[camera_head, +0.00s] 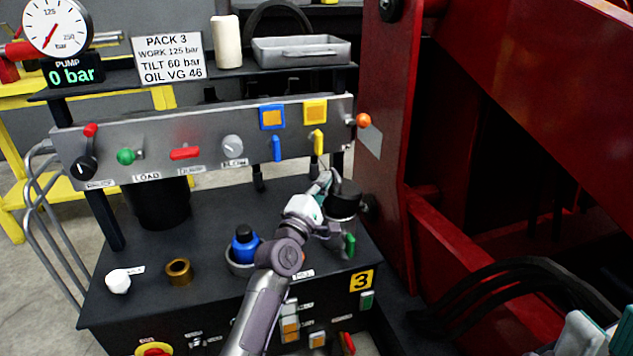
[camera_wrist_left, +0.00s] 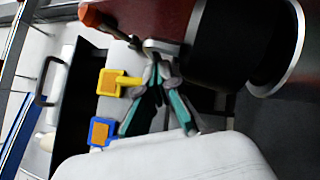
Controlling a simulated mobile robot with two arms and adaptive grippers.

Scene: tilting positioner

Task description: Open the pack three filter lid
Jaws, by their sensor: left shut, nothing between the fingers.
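The filter (camera_head: 341,229) stands at the right end of the black bench, a grey body with a black lid (camera_head: 345,197) on top. The lid looks seated on the body. In the left wrist view a large black cylinder with a silver rim (camera_wrist_left: 235,45), apparently the filter lid, fills the upper right. My left gripper (camera_head: 329,180) is at the lid's upper left side, shut and empty. Its fingertips show in the left wrist view (camera_wrist_left: 157,50), beside the cylinder; I cannot tell whether they touch it. A pale and teal part of my right gripper (camera_head: 600,335) shows at the lower right corner, cut off.
Behind the filter is a control panel (camera_head: 205,147) with levers, knobs and blue and yellow tags. A red machine frame (camera_head: 385,130) stands close on the right. Pump display reads 0 bar.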

